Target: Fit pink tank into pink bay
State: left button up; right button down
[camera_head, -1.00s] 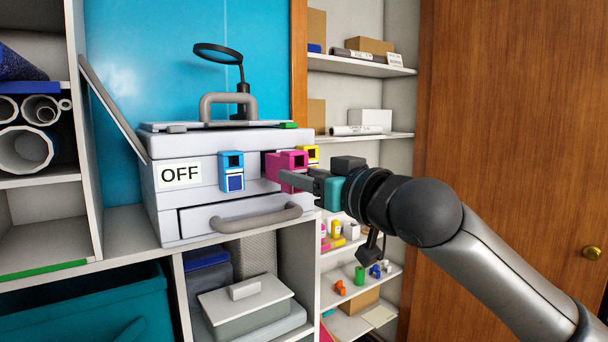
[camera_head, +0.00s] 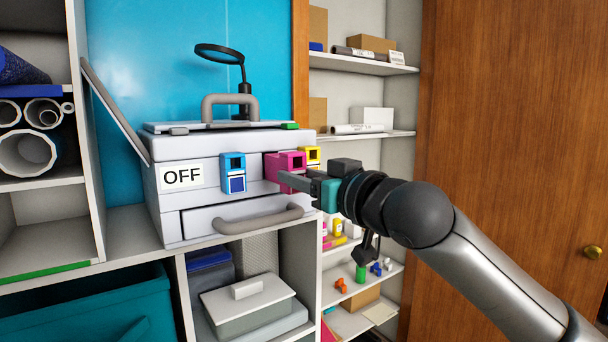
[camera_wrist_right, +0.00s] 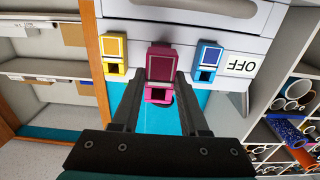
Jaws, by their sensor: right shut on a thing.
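The pink tank (camera_head: 288,162) is at the front of the white printer (camera_head: 165,215), between the blue tank (camera_head: 233,172) and the yellow tank (camera_head: 313,157). My right gripper (camera_head: 292,182) is shut on the pink tank. In the right wrist view, the pink tank (camera_wrist_right: 161,64) sits between the two fingers (camera_wrist_right: 162,88), in line with the blue and yellow tanks. The pink bay is hidden behind the tank, so I cannot tell how deep the tank sits. My left gripper is not in view.
The printer stands on a grey shelf unit with an OFF sign (camera_head: 183,177) and a grey drawer handle (camera_head: 258,219) below the tanks. Shelves with small items (camera_head: 360,272) are to the right, beside a wooden door (camera_head: 520,130).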

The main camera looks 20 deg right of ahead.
jog(key=shift+p+x, duration=1.7)
jog(key=shift+x, duration=1.25)
dwell(1.1)
jog(key=shift+w+a+p, duration=0.1)
jog(key=shift+w+p, duration=0.05)
jog(key=shift+p, duration=0.6)
dwell(0.8)
dwell(0.3)
grip_release()
dwell(0.5)
jog(key=v, duration=0.7)
jog(key=shift+p, duration=0.3)
dwell(0.6)
